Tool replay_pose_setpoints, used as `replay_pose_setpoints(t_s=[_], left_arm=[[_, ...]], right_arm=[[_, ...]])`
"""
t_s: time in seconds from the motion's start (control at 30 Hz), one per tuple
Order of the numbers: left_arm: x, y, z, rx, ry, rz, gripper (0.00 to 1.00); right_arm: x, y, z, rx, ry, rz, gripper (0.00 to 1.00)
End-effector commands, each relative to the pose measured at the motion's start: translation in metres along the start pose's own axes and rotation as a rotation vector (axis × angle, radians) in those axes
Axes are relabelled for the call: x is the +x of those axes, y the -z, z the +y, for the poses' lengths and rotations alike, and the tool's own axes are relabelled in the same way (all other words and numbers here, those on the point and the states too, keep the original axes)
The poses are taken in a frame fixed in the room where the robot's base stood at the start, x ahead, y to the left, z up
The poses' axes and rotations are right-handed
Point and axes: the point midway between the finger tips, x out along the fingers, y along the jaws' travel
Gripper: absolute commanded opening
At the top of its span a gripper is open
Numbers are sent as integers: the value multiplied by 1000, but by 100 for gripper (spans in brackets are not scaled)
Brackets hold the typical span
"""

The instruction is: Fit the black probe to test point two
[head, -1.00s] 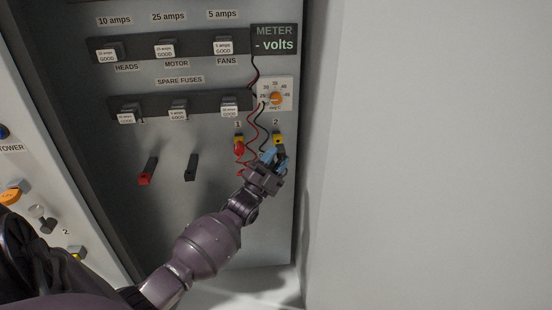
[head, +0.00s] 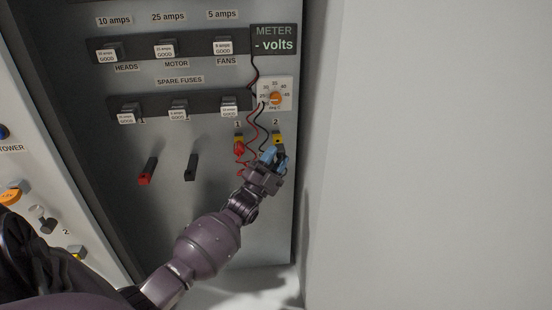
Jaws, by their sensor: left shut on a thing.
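Test point two (head: 278,136) is a yellow socket under the label 2, at the panel's right edge. My left gripper (head: 275,155), with blue fingertips, is shut on the black probe (head: 282,150) just below this socket. The probe is mostly hidden by the fingers, and I cannot tell whether its tip is in the socket. The red probe (head: 239,148) sits at yellow test point one (head: 238,138). The meter (head: 274,39) reads "- volts". My right gripper is not in view.
Red and black wires (head: 251,122) hang from the meter past an orange dial (head: 275,98). A red-ended holder (head: 147,171) and a black holder (head: 191,167) stick out at left. Fuse rows (head: 165,47) run above. A bare white wall is at right.

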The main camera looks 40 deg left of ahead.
Motion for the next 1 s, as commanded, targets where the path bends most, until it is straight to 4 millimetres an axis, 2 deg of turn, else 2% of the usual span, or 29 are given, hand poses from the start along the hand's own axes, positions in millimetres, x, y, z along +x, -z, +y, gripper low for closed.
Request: replay_pose_setpoints(t_s=[0.47, 1.0], left_arm=[[4, -9, 1, 1, -1, 0, 6], [10, -18, 0, 0, 0, 0, 6]], right_arm=[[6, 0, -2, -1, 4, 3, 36], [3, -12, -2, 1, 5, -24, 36]])
